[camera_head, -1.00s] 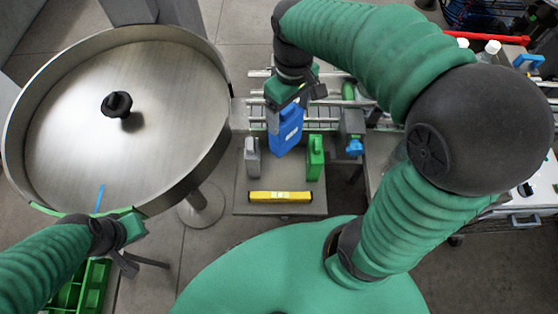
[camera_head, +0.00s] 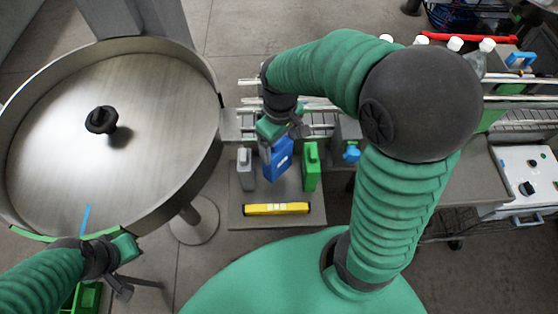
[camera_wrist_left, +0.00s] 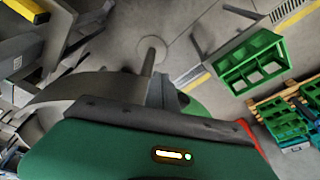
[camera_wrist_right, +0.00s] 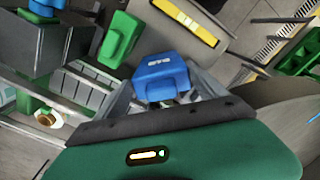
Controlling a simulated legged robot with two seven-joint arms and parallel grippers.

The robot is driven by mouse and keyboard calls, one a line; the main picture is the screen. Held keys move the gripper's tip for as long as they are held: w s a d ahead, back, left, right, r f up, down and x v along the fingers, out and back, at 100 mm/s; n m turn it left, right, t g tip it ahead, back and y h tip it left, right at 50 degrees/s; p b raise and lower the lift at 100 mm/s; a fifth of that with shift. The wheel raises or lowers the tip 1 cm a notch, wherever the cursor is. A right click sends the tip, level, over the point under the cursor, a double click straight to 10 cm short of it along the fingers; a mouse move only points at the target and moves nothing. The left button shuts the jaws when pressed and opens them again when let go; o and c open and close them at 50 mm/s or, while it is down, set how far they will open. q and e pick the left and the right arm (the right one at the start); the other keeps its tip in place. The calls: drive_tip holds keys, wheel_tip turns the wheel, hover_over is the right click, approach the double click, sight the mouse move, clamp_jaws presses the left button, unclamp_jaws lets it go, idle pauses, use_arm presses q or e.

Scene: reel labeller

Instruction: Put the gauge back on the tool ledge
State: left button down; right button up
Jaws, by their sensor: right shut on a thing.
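The blue gauge (camera_head: 277,160), a block with pale lettering, is in my right gripper (camera_head: 279,136), which is shut on its top end. The right wrist view also shows the gauge (camera_wrist_right: 160,78) between the fingers. It hangs over the grey tool ledge (camera_head: 240,218), between a grey block (camera_head: 245,168) and a green block (camera_head: 311,168). I cannot tell whether its lower end touches the ledge. My left gripper (camera_head: 135,287) is beside the near edge of the big round drum, away from the gauge; its finger gap is unclear.
A yellow bar (camera_head: 276,209) lies along the ledge's near side. A conveyor (camera_head: 320,118) runs behind the ledge, with a blue knob (camera_head: 351,154) to the right. The round metal drum (camera_head: 60,150) fills the left. A green crate (camera_wrist_left: 255,62) stands on the floor.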

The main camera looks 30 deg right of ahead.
sight(280, 155)
drive_tip(key=f, duration=0.5)
drive_tip(key=shift+s+p, duration=0.25)
drive_tip(key=shift+p, duration=0.15)
drive_tip(key=shift+w+f, duration=0.2)
drive_tip(key=shift+f, duration=0.1)
drive_tip(key=o, duration=1.6)
drive_tip(key=shift+o, duration=0.2)
drive_tip(key=shift+s+r, duration=0.1)
drive_tip(key=shift+s, duration=0.05)
drive_tip(key=shift+r, duration=0.45)
wheel_tip(280, 155, up, 11)
drive_tip(key=shift+f+b, duration=0.2)
drive_tip(key=shift+b, duration=0.55)
drive_tip(key=shift+r, duration=0.25)
